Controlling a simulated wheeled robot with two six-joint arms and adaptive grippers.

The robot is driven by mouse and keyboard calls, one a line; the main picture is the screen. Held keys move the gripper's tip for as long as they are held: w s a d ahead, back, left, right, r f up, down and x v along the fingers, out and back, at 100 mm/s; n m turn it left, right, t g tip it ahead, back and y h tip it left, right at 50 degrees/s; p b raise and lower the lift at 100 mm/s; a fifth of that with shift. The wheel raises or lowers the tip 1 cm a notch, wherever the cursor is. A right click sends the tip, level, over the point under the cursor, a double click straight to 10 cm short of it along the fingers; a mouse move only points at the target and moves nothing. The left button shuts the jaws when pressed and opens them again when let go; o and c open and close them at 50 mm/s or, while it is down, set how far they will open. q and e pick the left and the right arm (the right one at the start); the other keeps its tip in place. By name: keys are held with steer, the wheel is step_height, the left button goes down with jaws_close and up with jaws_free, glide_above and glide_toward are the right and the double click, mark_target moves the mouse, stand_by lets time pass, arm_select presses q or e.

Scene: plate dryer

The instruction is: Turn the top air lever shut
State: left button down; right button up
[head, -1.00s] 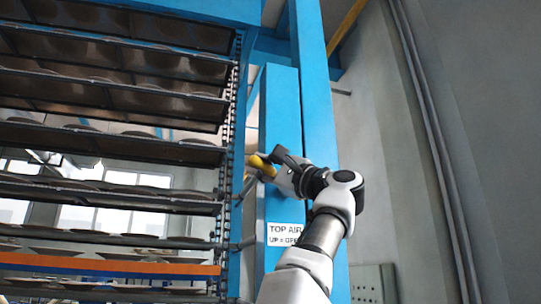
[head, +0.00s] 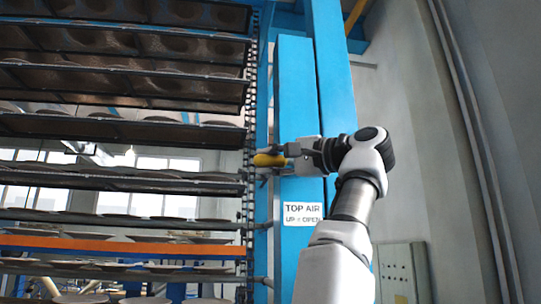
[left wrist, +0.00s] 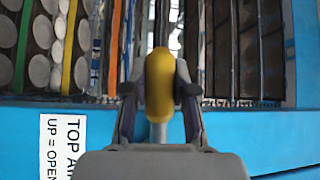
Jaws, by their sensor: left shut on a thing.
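The top air lever has a yellow handle (head: 268,160) that points left and lies about level, in front of the blue post (head: 297,90). It also shows in the left wrist view as a yellow grip (left wrist: 160,75) on a short grey stem. My left gripper (head: 280,156) is shut on this handle, with one finger on each side of it in the left wrist view. A white label (head: 302,213) reading "TOP AIR, UP = OPEN" is on the post just below the gripper. The lever's pivot is hidden behind the gripper. My right gripper is out of view.
A tall rack with several shelves of plates (head: 120,128) stands close to the left of the post. An orange beam (head: 120,246) crosses it low down. A grey panel box (head: 405,272) is on the right by the bare grey wall (head: 420,180).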

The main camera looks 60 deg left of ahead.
arm_select(q)
steer(key=shift+f, duration=0.1)
steer(key=c, duration=0.9)
jaws_free()
steer(key=shift+s, duration=0.15)
